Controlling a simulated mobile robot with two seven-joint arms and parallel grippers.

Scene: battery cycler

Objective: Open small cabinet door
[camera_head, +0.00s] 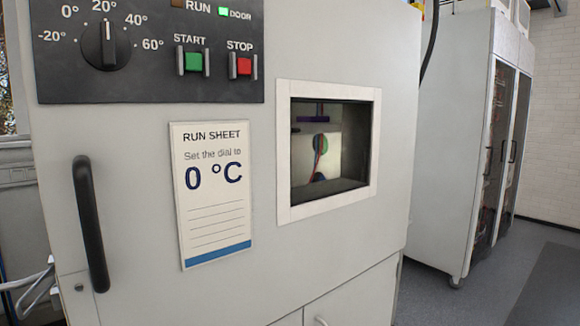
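A large light-grey chamber door (130,225) fills the left and middle of the view and looks shut. It has a black vertical bar handle (90,224) at its left and a white-framed window (331,143) at its right. Below it, a smaller grey cabinet door or panel (360,298) shows at the bottom edge, with a small light piece like a handle (321,321) partly cut off. I cannot tell which of these is the small cabinet door. Neither of my grippers is in view.
A dark control panel (140,75) with dial and green and red buttons sits above. A run sheet (211,194) reads 0 °C. A tall cabinet (455,140) with glazed doors stands right. Metal bars or cables (35,285) show lower left. Floor (430,300) is clear at right.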

